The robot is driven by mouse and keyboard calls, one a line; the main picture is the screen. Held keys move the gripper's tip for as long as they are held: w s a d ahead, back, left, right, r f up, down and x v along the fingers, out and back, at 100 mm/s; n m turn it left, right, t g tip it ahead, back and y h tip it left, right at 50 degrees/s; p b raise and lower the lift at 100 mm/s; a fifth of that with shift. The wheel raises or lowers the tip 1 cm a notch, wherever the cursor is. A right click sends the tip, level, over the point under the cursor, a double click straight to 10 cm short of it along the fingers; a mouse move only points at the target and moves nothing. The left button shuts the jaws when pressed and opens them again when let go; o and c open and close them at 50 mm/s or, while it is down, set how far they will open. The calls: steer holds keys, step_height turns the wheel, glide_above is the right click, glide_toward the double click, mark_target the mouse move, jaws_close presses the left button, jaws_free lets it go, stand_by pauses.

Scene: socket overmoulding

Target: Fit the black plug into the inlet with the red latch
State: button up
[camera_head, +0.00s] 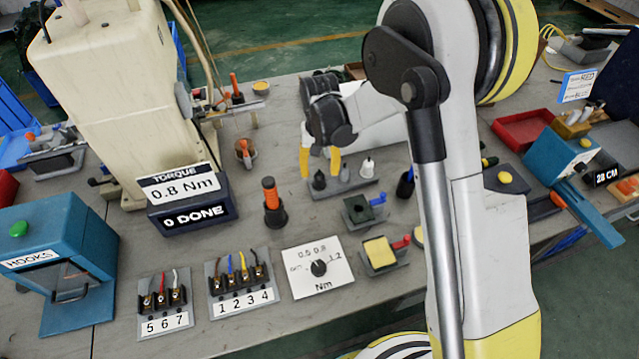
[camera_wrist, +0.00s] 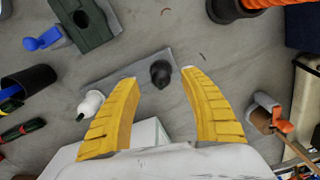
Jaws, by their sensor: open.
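The black plug (camera_head: 319,181) stands upright at the left end of a grey holder (camera_head: 337,190), beside a grey plug (camera_head: 344,174) and a white plug (camera_head: 367,168). My gripper (camera_head: 320,162) is open above the holder, its yellow fingers pointing down. In the wrist view the black plug (camera_wrist: 160,73) shows between the open fingertips (camera_wrist: 160,77), nearer the right one; whether they touch it, I cannot tell. The inlet with the red latch (camera_head: 380,252) has a yellow face and sits on a grey base near the table's front. Its red latch (camera_head: 401,243) sticks out right.
A dark green inlet with a blue latch (camera_head: 359,209) stands between the holder and the red-latch inlet. A dial card (camera_head: 317,272) lies to the left of it. A black-and-orange tool (camera_head: 272,203) stands upright left of the holder. A black cup (camera_head: 405,185) stands to the right.

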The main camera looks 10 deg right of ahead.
mark_target(319, 175)
steer(key=f, duration=0.1)
steer(key=f+b, duration=0.1)
steer(key=f, duration=0.2)
steer(key=shift+w+f+b, duration=0.1)
steer(key=shift+w+b, duration=0.15)
steer(key=shift+b, duration=0.05)
jaws_close()
steer(key=shift+r, duration=0.2)
